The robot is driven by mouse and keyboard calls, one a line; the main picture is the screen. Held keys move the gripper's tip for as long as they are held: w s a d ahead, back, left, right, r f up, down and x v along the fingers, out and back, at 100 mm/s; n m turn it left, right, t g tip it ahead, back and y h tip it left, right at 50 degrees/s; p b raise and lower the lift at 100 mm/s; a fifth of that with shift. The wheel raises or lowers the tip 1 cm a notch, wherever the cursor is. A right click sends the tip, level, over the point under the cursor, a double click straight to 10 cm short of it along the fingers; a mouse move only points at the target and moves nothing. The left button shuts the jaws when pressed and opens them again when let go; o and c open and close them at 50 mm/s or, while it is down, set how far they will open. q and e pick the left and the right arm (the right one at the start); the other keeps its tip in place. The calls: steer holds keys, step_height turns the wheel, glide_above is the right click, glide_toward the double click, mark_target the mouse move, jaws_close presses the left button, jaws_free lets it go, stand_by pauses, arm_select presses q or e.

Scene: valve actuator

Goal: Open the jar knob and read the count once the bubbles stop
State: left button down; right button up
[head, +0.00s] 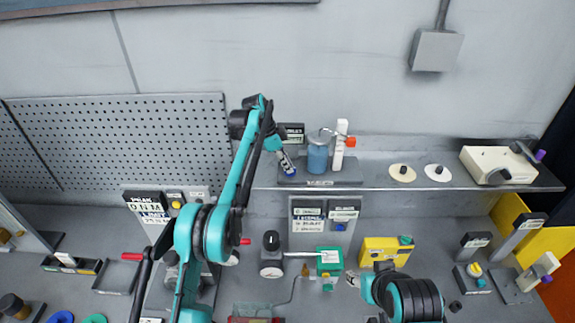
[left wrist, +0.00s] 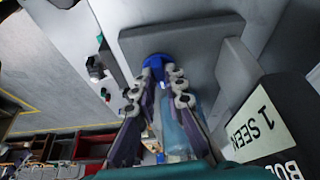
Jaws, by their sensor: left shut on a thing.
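A blue jar (head: 318,156) stands on a dark base on the back shelf, beside a white post with an orange-red part. My left gripper (head: 287,163) reaches to the jar's left side. In the left wrist view its fingers (left wrist: 162,80) are shut on a blue knob (left wrist: 158,61). The clear bluish jar body (left wrist: 183,130) shows behind the fingers, partly hidden. A dark sign (left wrist: 265,120) by the jar reads "1 SEEN"; its other line is cut off. It shows small in the head view (head: 292,133). I cannot make out bubbles.
Two round discs (head: 402,172) and a cream box (head: 497,163) stand farther right on the shelf. A pegboard (head: 120,140) is on the left wall. Below, the bench holds displays (head: 322,222), a green box (head: 329,262) and a yellow box (head: 385,250).

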mark_target(281, 173)
arm_select(q)
steer(key=c, duration=1.6)
jaws_free()
steer(key=shift+a, duration=0.1)
steer(key=shift+r, duration=0.1)
steer(key=shift+a+r, duration=0.1)
steer(key=shift+r, duration=0.15)
steer(key=v, duration=0.4)
steer(key=shift+a+r, duration=0.1)
steer(key=shift+a, duration=0.05)
steer(key=a, duration=0.8)
steer(key=s+a, duration=0.1)
steer(key=a, duration=0.3)
